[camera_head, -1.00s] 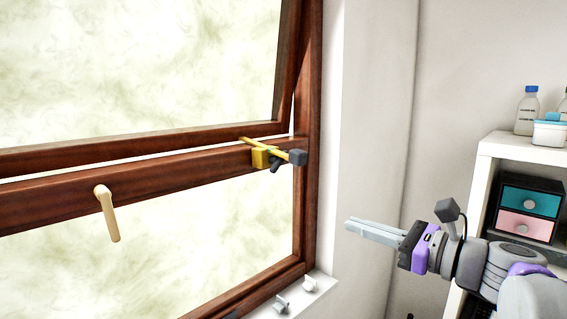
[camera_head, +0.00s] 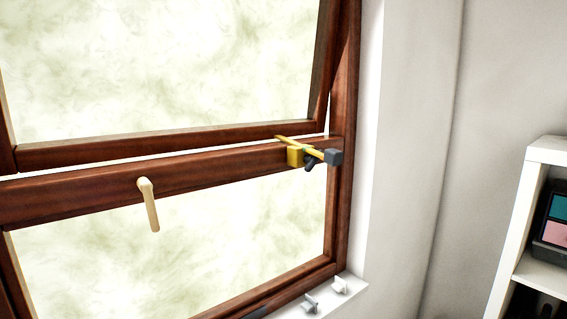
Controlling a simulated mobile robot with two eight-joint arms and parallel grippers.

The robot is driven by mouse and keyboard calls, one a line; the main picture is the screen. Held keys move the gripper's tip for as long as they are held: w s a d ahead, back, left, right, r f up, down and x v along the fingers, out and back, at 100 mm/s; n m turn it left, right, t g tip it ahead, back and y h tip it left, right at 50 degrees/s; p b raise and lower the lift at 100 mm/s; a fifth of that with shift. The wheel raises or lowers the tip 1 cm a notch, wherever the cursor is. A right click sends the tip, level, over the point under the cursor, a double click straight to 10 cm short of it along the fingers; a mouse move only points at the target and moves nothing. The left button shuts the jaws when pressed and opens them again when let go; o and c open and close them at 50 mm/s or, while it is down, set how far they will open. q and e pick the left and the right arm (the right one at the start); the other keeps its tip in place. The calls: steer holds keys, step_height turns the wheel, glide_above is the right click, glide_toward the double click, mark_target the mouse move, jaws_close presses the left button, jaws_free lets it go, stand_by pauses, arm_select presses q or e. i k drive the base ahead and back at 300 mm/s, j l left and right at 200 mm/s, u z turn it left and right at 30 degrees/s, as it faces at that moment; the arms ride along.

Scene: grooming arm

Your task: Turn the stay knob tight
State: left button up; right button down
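The stay knob (camera_head: 312,161) is a small dark piece beside a yellow block (camera_head: 295,156) on the window's middle rail. A yellow stay bar (camera_head: 306,147) runs from the upper sash across the block to a grey block (camera_head: 334,157) at the right jamb. The upper sash (camera_head: 170,145) is tilted a little open, with a gap above the rail. How tight the knob is cannot be told. Neither of my grippers is in view.
A cream window handle (camera_head: 149,204) hangs down from the rail at the left. Two small grey-white fittings sit on the sill (camera_head: 349,287). The space before the window is clear.

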mark_target(311, 161)
steer(key=i+l+u, duration=0.1)
steer(key=u, duration=0.3)
steer(key=i+l+u, duration=0.1)
steer(key=l+u, duration=0.5)
steer(key=u, duration=0.15)
